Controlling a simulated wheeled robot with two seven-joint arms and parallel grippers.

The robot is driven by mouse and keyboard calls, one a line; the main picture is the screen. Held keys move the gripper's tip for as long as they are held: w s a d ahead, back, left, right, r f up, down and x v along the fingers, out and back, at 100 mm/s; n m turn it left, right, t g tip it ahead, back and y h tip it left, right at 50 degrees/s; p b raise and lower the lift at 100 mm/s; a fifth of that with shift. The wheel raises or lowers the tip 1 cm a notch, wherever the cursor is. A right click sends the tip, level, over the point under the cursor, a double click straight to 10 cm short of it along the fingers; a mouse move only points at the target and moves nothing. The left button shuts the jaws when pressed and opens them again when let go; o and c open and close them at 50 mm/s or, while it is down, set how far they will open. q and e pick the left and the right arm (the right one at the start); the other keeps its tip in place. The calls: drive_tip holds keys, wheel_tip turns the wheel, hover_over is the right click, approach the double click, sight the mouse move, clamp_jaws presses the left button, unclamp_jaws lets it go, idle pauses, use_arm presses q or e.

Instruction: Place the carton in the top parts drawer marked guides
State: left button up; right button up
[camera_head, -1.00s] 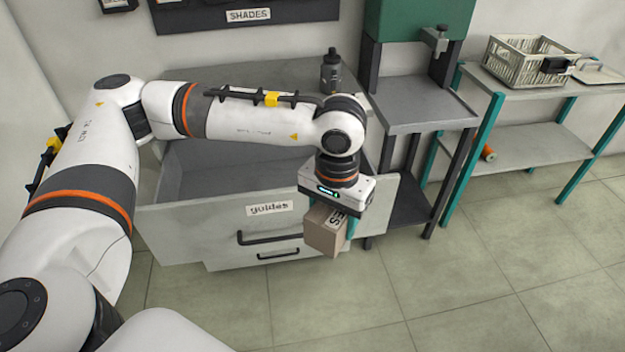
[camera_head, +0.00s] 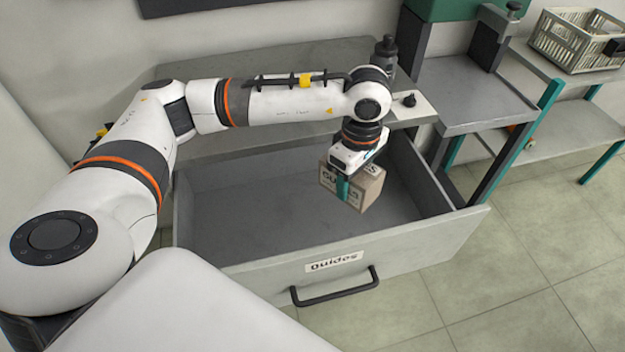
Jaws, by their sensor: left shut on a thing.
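The carton (camera_head: 368,190) is a small brown box with dark printing. My left gripper (camera_head: 343,188) is shut on it and holds it over the open top drawer, towards its right side. A teal finger shows against the carton's near face. The drawer (camera_head: 427,236) is grey, pulled out, with a "guides" label (camera_head: 334,262) and a black handle (camera_head: 335,287) on its front. The visible part of its floor looks empty; my left arm hides part of the drawer's back. My right gripper is not in view.
A dark bottle (camera_head: 385,55) and a light plate with a black knob (camera_head: 409,101) are on the cabinet top. A grey stand (camera_head: 470,92) with a green machine adjoins on the right. A cream basket (camera_head: 580,40) sits on a shelf further right.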

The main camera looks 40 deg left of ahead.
use_arm(q)
drive_tip(key=f+n, duration=0.1)
drive_tip(key=n, duration=0.1)
drive_tip(key=f+n, duration=0.1)
drive_tip(key=n, duration=0.1)
drive_tip(key=f+n, duration=0.1)
drive_tip(key=n, duration=0.1)
drive_tip(key=shift+w+a+b, duration=0.35)
drive_tip(key=shift+w+a, duration=0.05)
wheel_tip(320, 180, down, 4)
drive_tip(key=a+f+n, duration=0.1)
drive_tip(key=a+n, duration=0.2)
drive_tip(key=n, duration=0.6)
drive_tip(key=n+b, duration=0.2)
drive_tip(key=n, duration=1.2)
hover_over(312, 232)
wheel_tip(312, 232, down, 8)
drive_tip(key=shift+n, duration=0.3)
wheel_tip(312, 232, down, 6)
drive_tip(key=shift+w+f, duration=0.1)
drive_tip(key=shift+f, duration=1.6)
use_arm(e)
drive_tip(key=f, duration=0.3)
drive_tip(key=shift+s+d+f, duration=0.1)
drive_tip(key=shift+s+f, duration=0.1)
